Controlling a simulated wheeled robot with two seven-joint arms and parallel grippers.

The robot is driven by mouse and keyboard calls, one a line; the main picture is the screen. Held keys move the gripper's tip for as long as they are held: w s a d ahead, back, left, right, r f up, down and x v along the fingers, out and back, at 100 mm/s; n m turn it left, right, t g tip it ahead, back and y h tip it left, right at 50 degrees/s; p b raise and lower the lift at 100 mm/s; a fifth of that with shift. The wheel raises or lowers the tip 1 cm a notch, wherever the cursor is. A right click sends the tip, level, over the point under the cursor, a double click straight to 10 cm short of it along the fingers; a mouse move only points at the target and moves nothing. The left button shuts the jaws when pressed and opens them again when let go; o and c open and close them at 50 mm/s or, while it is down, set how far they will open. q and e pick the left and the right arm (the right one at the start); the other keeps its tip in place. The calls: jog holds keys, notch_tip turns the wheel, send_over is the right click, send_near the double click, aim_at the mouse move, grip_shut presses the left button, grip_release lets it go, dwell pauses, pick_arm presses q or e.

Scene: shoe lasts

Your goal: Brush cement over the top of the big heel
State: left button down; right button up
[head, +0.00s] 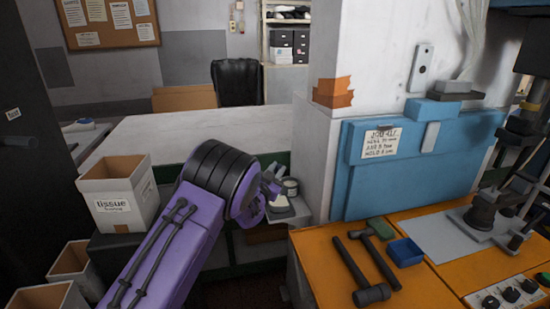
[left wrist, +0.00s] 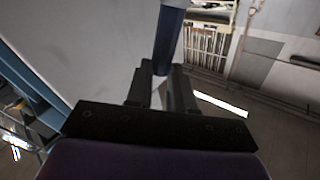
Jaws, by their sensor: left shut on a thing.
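My left arm reaches in from the lower left in the head view, and its gripper (head: 270,187) is mostly hidden behind its own wrist. In the left wrist view the left gripper (left wrist: 161,92) is shut on a dark blue rod-like handle (left wrist: 170,42), which looks like the brush handle. The brush's bristles are not seen. A small grey round tin (head: 290,187) stands just right of the gripper in the head view; whether it holds cement I cannot tell. The big heel cannot be made out. My right gripper is not in view.
A white pillar (head: 375,75) rises behind. A tissue box (head: 120,195) stands left of my arm.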

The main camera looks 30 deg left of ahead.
pick_arm(q)
notch_tip(320, 180, up, 4)
jog(key=shift+f+p, duration=0.15)
jog(key=shift+p, duration=0.8)
